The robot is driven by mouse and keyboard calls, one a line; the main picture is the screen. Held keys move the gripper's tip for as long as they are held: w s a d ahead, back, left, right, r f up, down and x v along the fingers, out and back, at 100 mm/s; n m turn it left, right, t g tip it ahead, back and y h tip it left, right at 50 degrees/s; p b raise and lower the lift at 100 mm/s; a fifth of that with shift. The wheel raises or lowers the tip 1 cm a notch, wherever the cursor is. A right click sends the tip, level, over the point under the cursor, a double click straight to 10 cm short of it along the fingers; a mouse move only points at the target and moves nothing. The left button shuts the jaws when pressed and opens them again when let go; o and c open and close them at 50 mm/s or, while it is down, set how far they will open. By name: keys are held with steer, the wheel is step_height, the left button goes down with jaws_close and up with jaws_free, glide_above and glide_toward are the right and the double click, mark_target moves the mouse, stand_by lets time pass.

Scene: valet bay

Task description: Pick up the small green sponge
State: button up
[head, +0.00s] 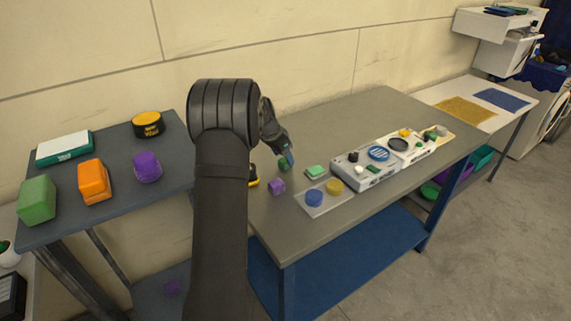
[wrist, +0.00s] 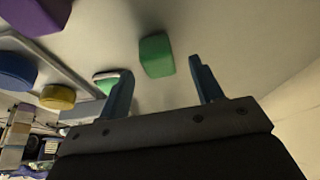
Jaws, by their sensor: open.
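A small green sponge (wrist: 156,55), a plain block with rounded edges, lies on the grey bench. In the wrist view it is ahead of my gripper (wrist: 160,68), between the lines of the two fingers and nearer the left one. The fingers are apart with nothing between them, and I see no contact. In the head view the sponge (head: 283,166) is partly hidden behind my gripper (head: 288,158), which is low over the bench. A second green piece with a pale edge (head: 317,172) lies to the right; in the wrist view (wrist: 108,78) the left finger partly covers it.
A purple block (head: 277,187) is near the bench's front left. A pale tray (head: 318,207) holds a blue round pad (head: 313,198) and a yellow one (head: 334,186). A white-grey caddy (head: 364,180) stands further right. A side table (head: 115,195) on the left carries several blocks.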

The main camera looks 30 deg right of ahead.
mark_target(285, 160)
steer(key=x, duration=0.3)
steer(key=c, duration=1)
steer(key=shift+c, duration=0.2)
steer(key=shift+r, duration=0.15)
